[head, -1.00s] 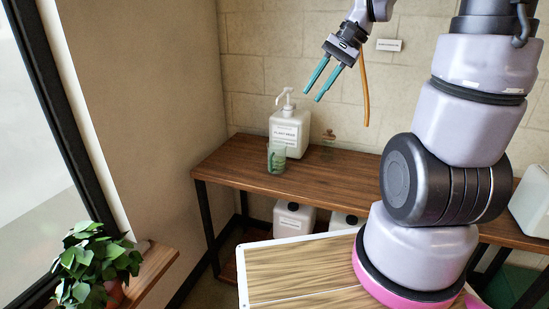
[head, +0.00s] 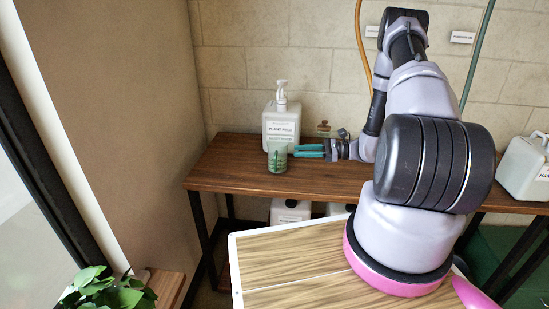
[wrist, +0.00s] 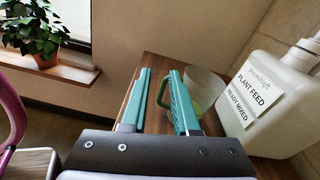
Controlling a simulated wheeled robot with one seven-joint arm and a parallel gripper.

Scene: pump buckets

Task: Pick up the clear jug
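The clear jug (head: 278,160) stands upright on the wooden bench, in front of the white pump bottle. In the wrist view the jug (wrist: 207,84) is partly hidden by my right finger, and its green handle shows in the gap between the fingers. My gripper (head: 297,151) reaches in level from the right, its teal fingertips just beside the jug. In the wrist view my gripper (wrist: 160,72) is open, with a clear gap between the fingers. I cannot tell whether a finger touches the handle.
The white plant feed bottle (head: 281,124) stands close behind the jug. The bench (head: 222,172) has free room left of the jug and in front. A small item (head: 324,128) sits behind my gripper. Another white container (head: 525,168) stands at far right. A potted plant (wrist: 36,32) sits by the window.

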